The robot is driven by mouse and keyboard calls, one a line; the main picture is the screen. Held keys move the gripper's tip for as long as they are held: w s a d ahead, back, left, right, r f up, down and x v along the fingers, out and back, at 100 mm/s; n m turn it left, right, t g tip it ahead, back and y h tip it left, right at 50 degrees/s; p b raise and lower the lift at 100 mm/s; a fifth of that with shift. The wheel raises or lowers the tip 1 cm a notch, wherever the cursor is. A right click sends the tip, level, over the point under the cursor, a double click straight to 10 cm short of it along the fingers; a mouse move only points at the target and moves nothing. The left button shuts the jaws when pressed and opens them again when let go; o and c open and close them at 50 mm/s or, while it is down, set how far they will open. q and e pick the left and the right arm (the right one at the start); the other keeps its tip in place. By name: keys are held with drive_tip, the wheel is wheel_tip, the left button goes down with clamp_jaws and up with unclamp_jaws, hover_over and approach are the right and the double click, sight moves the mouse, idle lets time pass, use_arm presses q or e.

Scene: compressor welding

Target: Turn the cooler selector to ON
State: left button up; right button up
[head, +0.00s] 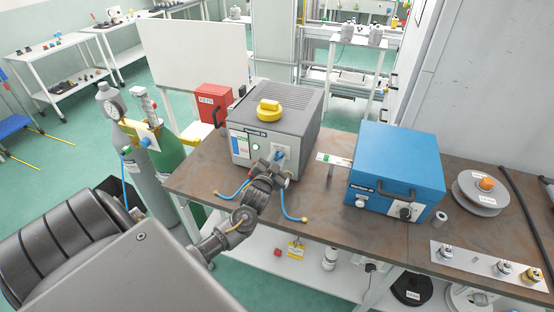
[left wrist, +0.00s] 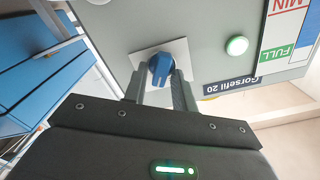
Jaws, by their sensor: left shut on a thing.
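The cooler is a grey box (head: 275,125) on the brown bench, with a blue selector knob (head: 279,155) on a white plate on its front. In the left wrist view the blue knob (left wrist: 160,66) sits between the fingertips of my left gripper (left wrist: 160,76), which is shut on it. In the head view the same gripper (head: 275,165) reaches up to the cooler's front and partly covers the plate. A green round light (left wrist: 237,45) is lit beside the plate. The ON and OFF marks are not readable. My right gripper is in neither view.
A blue welding machine (head: 395,180) stands right of the cooler on the bench (head: 330,225). A yellow cap (head: 268,109) sits on the cooler. Gas cylinders (head: 160,200) stand left of the bench.

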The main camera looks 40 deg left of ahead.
use_arm(q)
drive_tip(key=o, duration=0.7)
drive_tip(key=shift+s+d+f, duration=0.1)
drive_tip(key=shift+s, duration=0.2)
drive_tip(key=b+v, duration=0.3)
drive_tip(key=v, duration=0.7)
drive_tip(key=shift+d, duration=0.1)
